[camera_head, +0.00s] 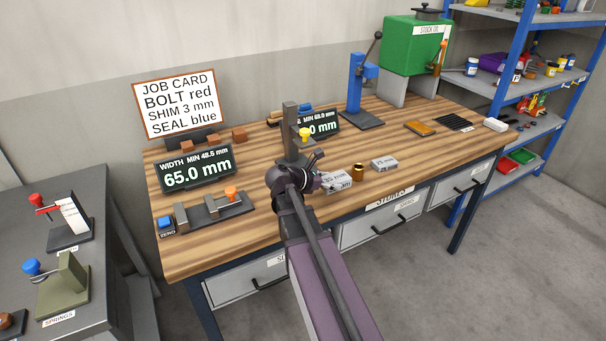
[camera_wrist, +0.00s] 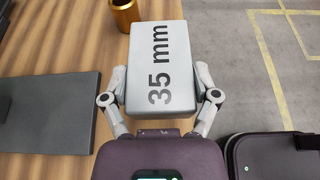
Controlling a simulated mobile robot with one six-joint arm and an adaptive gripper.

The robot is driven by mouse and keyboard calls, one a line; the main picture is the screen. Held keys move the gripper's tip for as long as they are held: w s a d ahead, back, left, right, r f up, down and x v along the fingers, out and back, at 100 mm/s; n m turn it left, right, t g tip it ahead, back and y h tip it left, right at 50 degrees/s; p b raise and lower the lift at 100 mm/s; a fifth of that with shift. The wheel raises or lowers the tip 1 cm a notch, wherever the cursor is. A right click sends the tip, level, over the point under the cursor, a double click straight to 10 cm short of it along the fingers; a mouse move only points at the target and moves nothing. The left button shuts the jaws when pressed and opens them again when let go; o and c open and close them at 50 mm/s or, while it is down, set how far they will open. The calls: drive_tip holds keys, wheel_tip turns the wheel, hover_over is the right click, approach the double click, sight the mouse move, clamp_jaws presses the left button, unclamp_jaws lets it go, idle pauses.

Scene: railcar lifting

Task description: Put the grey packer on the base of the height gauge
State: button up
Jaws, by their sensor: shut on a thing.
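The grey packer (camera_wrist: 157,62), marked 35 mm, is between the two fingers of my gripper (camera_wrist: 160,92), which is shut on its sides. In the head view the packer (camera_head: 338,182) is near the front edge of the bench, partly hidden by my gripper (camera_head: 322,178). I cannot tell whether it touches the bench. The height gauge (camera_head: 290,130) is a dark grey upright behind my gripper; its base is mostly hidden by my arm there. In the wrist view a dark flat plate (camera_wrist: 50,110), apparently the gauge base, lies left of the packer, apart from it.
A brass cylinder (camera_head: 358,172) stands beside the packer, and also shows in the wrist view (camera_wrist: 124,14). Another grey block (camera_head: 384,163) lies to its right. A display (camera_head: 318,123) stands behind the gauge. The width gauge (camera_head: 214,209) is at left. The bench's right front is fairly clear.

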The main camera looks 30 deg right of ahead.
drive_tip(key=shift+d+r, duration=0.25)
drive_tip(key=shift+d, duration=0.25)
drive_tip(key=shift+d+r, duration=0.2)
drive_tip(key=shift+d, duration=0.3)
drive_tip(key=shift+w, duration=0.1)
drive_tip(key=w+a, duration=0.1)
drive_tip(key=w, duration=0.3)
drive_tip(key=w+a+f, duration=0.1)
drive_tip(key=w+a, duration=0.1)
drive_tip(key=w, duration=0.3)
drive_tip(key=w+a+b, duration=0.1)
drive_tip(key=w, duration=0.4)
drive_tip(key=shift+a+f, duration=0.2)
drive_tip(key=shift+f, duration=0.05)
drive_tip(key=shift+w+a, duration=0.1)
drive_tip(key=shift+w, duration=0.35)
drive_tip(key=shift+w+a+f+b, duration=0.1)
drive_tip(key=shift+w+f+b, duration=0.15)
drive_tip(key=shift+f+b, duration=0.05)
drive_tip(key=shift+s+f+b, duration=0.1)
drive_tip(key=shift+f+b, duration=1.4)
drive_tip(key=shift+f, duration=0.15)
